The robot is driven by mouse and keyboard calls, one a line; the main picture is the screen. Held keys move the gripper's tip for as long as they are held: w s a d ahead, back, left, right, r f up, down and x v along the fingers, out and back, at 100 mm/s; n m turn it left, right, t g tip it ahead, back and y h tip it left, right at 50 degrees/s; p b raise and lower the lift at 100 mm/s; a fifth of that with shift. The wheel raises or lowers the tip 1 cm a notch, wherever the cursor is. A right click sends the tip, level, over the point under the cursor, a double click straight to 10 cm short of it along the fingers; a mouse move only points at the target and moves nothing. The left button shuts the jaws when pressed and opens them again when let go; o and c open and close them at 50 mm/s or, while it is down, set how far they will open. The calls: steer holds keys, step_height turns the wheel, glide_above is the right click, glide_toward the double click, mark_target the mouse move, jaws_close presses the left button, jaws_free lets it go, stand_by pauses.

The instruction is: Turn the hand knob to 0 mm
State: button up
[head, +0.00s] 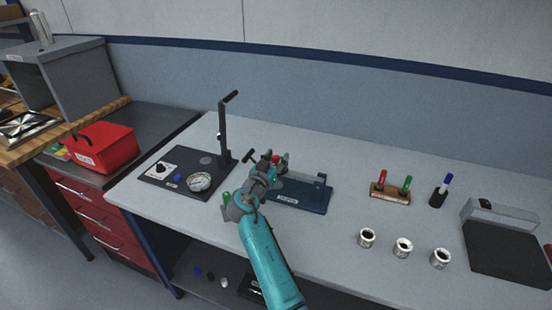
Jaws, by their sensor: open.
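My gripper (274,163) is over the left end of a dark blue bench fixture (309,195) in the middle of the table. The sensor-sized fingers are small in this view, but the gripper is open. My arm hides much of the fixture's left end. A dark T-shaped handle (250,156) shows just left of my gripper, and a small red part shows beside the fingers. A black knob on a white dial plate (160,168) sits on the dark panel at the left. I cannot tell which is the hand knob, and no mm scale is readable.
The dark panel (184,190) also carries a round gauge (200,182) and an upright lever post (222,135).

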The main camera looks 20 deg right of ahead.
jaws_close()
steer(key=shift+f+n+t+y, duration=0.1)
steer(key=shift+n+t+y, duration=0.3)
steer(key=shift+y, duration=0.1)
steer(key=shift+d+n+t+y, duration=0.1)
steer(key=shift+n+t+y, duration=0.6)
steer(key=shift+n+y, duration=0.45)
steer(key=shift+n+t+y, duration=0.4)
steer(key=shift+n+y, duration=0.5)
steer(key=shift+y, duration=0.75)
steer(key=shift+n+t+y, duration=0.4)
steer(key=shift+n+y, duration=0.45)
steer(key=shift+y, duration=0.75)
steer(key=shift+n+g+y, duration=0.3)
steer(key=shift+n+y, duration=1.7)
steer(key=shift+y, duration=0.9)
steer(key=shift+n+g+y, duration=0.7)
steer(key=shift+n+y, duration=0.5)
steer(key=shift+y, duration=0.6)
steer(key=shift+n+g+y, duration=0.4)
steer(key=shift+n+y, duration=0.1)
steer(key=shift+y, duration=0.2)
